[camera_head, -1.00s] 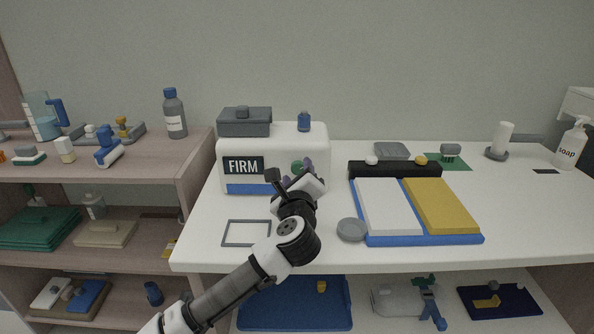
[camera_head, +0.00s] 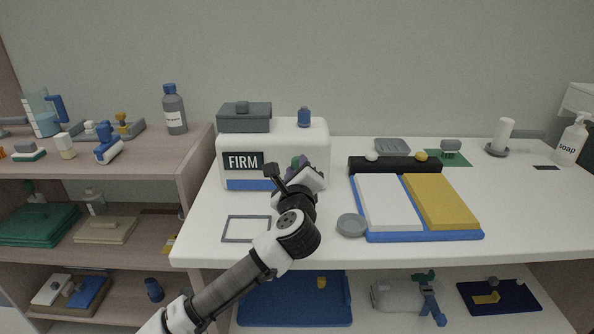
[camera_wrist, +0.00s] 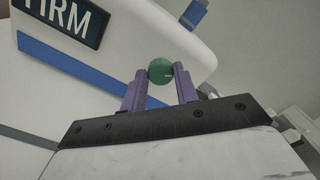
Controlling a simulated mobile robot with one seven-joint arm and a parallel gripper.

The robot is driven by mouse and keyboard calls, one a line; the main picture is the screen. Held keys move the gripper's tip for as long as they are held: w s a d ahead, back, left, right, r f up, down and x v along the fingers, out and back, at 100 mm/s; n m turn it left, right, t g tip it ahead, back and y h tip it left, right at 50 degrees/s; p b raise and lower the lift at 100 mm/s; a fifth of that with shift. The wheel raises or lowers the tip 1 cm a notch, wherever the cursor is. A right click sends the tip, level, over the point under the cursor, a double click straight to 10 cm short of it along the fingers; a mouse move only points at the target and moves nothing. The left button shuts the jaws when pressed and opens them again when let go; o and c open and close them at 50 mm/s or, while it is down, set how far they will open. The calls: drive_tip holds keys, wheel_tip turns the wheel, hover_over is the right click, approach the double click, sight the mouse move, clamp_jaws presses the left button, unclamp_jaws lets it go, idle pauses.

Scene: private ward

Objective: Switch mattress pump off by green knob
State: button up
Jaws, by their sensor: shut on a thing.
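The mattress pump (camera_head: 285,141) is a white box with a "FIRM" label (camera_head: 243,161) and a blue stripe on its front; it stands on the white counter. Its green knob (camera_wrist: 160,72) shows in the wrist view between the purple fingertips of my gripper (camera_wrist: 160,76), with a short pale mark near its right side. My gripper is shut on the knob at the pump's front. In the head view the gripper (camera_head: 303,166) and wrist hide most of the knob.
A grey box (camera_head: 245,121) and a blue-capped item (camera_head: 304,117) sit on the pump's top. A thin grey frame (camera_head: 246,240), a round grey dish (camera_head: 351,225) and a blue tray with white and yellow pads (camera_head: 425,236) lie nearby. Shelves stand left.

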drive_tip(key=n+b, duration=0.2)
drive_tip(key=n, duration=0.3)
drive_tip(key=shift+f+b, duration=0.25)
drive_tip(key=shift+b, duration=0.15)
drive_tip(key=n, duration=0.6)
drive_tip(key=shift+n+b, duration=0.3)
drive_tip(key=shift+b, duration=0.05)
drive_tip(key=o, duration=1)
drive_tip(key=shift+r, duration=0.1)
drive_tip(key=s+b, duration=0.1)
drive_tip(key=s, duration=0.2)
drive_tip(key=s+b, duration=0.1)
drive_tip(key=s, duration=0.3)
drive_tip(key=s+b, duration=0.1)
drive_tip(key=s, duration=0.2)
drive_tip(key=shift+s+f+b, duration=0.3)
drive_tip(key=shift+s, duration=0.05)
drive_tip(key=shift+s+f+b, duration=0.1)
drive_tip(key=shift+s+b, duration=0.2)
drive_tip(key=shift+b, duration=0.3)
drive_tip(key=shift+a+b, duration=0.15)
drive_tip(key=shift+b, duration=1.05)
